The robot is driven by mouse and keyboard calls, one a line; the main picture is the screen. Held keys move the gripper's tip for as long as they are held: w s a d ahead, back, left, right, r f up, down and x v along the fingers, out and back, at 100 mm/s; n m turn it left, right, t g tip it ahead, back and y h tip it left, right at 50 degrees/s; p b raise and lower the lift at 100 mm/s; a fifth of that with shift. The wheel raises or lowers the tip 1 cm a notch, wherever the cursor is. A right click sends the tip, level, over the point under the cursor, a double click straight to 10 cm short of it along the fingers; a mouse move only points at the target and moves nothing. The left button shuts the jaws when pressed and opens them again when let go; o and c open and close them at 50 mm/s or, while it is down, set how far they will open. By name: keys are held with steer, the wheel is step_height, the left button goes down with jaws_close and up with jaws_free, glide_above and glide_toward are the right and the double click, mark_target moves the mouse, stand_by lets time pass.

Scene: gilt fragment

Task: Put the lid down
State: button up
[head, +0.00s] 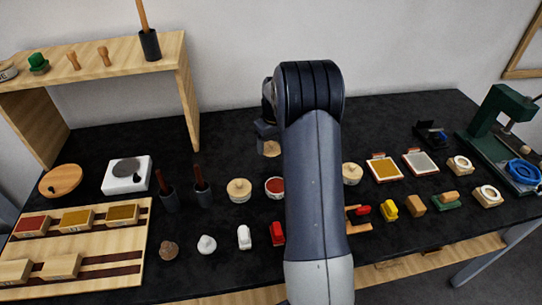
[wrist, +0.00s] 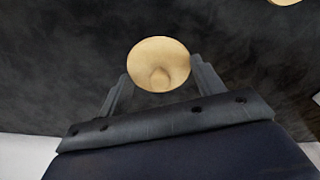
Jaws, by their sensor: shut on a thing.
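A pale wooden lid (wrist: 158,52) with a round knob (wrist: 159,78) sits between the fingers of my gripper (wrist: 160,68) in the wrist view. The gripper is shut on it. In the head view the lid (head: 271,149) shows just left of my arm, below the gripper (head: 264,132), most of which is hidden. Whether the lid touches the table cannot be told. An open round pot with red contents (head: 275,186) stands nearer to me, beside my arm.
Similar pots with wooden tops stand left (head: 238,190) and right (head: 352,173) of my arm. A white scale (head: 126,187), dark tool holders (head: 169,199), stamps and pads share the black table (head: 105,143). A green press (head: 495,110) stands at right. Table behind the pots looks clear.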

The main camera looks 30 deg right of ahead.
mark_target(272, 149)
steer(key=shift+f+p, duration=0.4)
steer(key=shift+f, duration=2.3)
steer(key=shift+f, duration=0.1)
steer(key=shift+f, duration=0.15)
steer(key=o, duration=1)
steer(key=shift+c, duration=0.2)
steer(key=r, duration=0.4)
steer(key=s+r+b, duration=0.1)
steer(key=r, duration=0.7)
steer(key=shift+s+d+r, duration=0.15)
steer(key=shift+s+r, duration=0.1)
steer(key=shift+f, duration=0.15)
